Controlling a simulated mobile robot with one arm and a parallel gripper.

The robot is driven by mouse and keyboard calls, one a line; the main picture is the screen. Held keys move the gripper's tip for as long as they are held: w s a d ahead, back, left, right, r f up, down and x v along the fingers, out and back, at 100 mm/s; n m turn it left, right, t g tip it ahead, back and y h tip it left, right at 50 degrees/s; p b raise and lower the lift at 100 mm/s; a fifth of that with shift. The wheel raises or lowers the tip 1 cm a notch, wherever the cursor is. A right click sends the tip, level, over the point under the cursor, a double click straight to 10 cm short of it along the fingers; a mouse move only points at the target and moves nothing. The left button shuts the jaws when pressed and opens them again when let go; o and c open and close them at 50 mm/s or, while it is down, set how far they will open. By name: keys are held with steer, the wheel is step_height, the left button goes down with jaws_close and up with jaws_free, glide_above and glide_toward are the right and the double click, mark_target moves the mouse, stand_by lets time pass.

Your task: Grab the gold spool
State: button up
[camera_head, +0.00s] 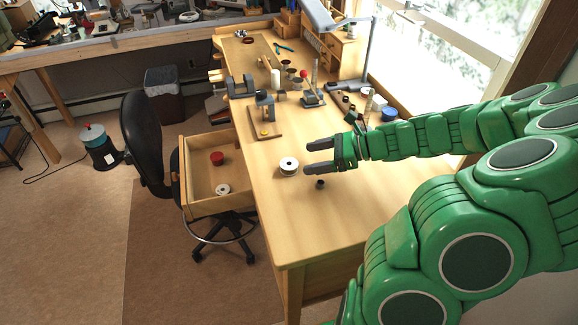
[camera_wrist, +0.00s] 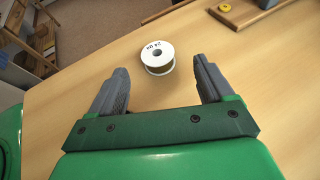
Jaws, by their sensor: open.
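A spool with white flanges (camera_head: 289,166) stands upright on the workbench, just left of my fingertips in the head view. In the wrist view the spool (camera_wrist: 158,58) shows a dark gold winding between its flanges, and dark marks on top. My gripper (camera_head: 308,157) is open and empty, low over the bench. In the wrist view the spool lies beyond and roughly between the two grey fingertips of my gripper (camera_wrist: 161,66), apart from both.
A small dark object (camera_head: 320,184) stands on the bench near my gripper. An open drawer (camera_head: 193,180) on the left holds a red round item (camera_head: 217,158) and a white-topped spool (camera_head: 222,189). A wooden board (camera_head: 262,136) and tools lie farther back. The front bench top is mostly clear.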

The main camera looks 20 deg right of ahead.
mark_target(286, 163)
steer(key=shift+x, duration=3.35)
steer(key=shift+s, duration=0.2)
steer(key=c, duration=1.1)
